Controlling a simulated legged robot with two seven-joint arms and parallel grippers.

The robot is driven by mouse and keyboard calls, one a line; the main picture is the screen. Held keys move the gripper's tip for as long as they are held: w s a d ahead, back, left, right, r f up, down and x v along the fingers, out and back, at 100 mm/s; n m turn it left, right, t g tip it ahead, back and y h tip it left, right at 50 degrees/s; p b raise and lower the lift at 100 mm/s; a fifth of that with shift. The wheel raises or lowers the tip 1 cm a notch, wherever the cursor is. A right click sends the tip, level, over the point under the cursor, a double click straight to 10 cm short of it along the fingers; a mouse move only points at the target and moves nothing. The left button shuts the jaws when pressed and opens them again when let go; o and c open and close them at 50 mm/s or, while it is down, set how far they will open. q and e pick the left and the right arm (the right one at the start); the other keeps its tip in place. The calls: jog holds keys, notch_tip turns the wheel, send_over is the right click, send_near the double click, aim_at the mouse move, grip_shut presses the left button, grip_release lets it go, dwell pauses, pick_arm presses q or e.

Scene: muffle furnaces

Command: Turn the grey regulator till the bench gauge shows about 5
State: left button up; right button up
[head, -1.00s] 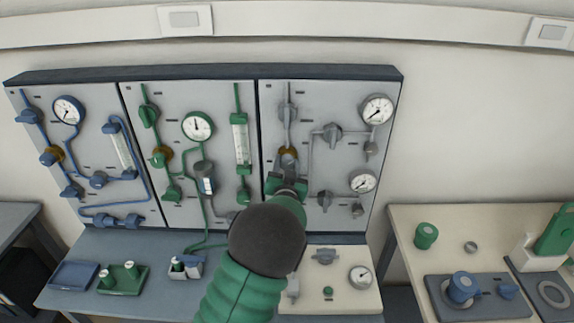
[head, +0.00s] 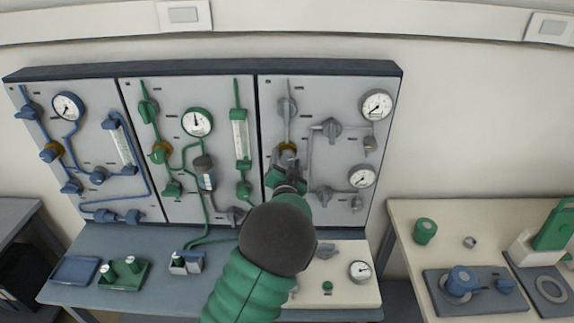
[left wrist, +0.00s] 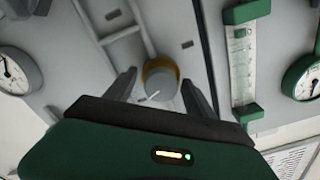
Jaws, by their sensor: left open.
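The grey regulator is a round knob with a brass collar (head: 288,147) on the right-hand grey panel. It also shows in the left wrist view (left wrist: 160,84), with a pale mark on its face. My left gripper (head: 284,168) is open, just below the knob in the head view and partly covering it. In the left wrist view its two fingers (left wrist: 160,92) stand apart on either side of the knob, with visible gaps. The bench gauge (head: 360,270) is a small white dial on the cream bench plate; its reading is too small to tell. My right gripper is not in view.
The grey panel also carries two wall gauges (head: 377,105) (head: 361,177) and several grey valves, including one right of the regulator (head: 331,128). The green panel with its flow tube (head: 240,140) adjoins on the left. A green button (head: 327,286) sits near the bench gauge.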

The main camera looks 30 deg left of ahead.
pick_arm(q)
jog(key=b+v, duration=0.1)
jog(key=v, duration=1.5)
jog(key=shift+s, duration=0.35)
jog(key=shift+d, duration=0.15)
dwell(1.0)
jog(key=s+d+f+g+h, duration=0.3)
jog(key=d+f+h, duration=0.15)
jog(key=f, duration=0.25)
jog(key=s+d+f+g+h, duration=0.3)
jog(key=d+f+g+h, duration=0.1)
jog(key=d+f, duration=0.25)
jog(key=s+f+g, duration=0.2)
jog(key=s, duration=0.4)
jog(key=s+d+f+g+h, duration=0.1)
jog(key=s+f+g, duration=0.1)
jog(key=s, duration=0.4)
jog(key=shift+d+g, duration=0.3)
jog(key=shift+g, duration=0.5)
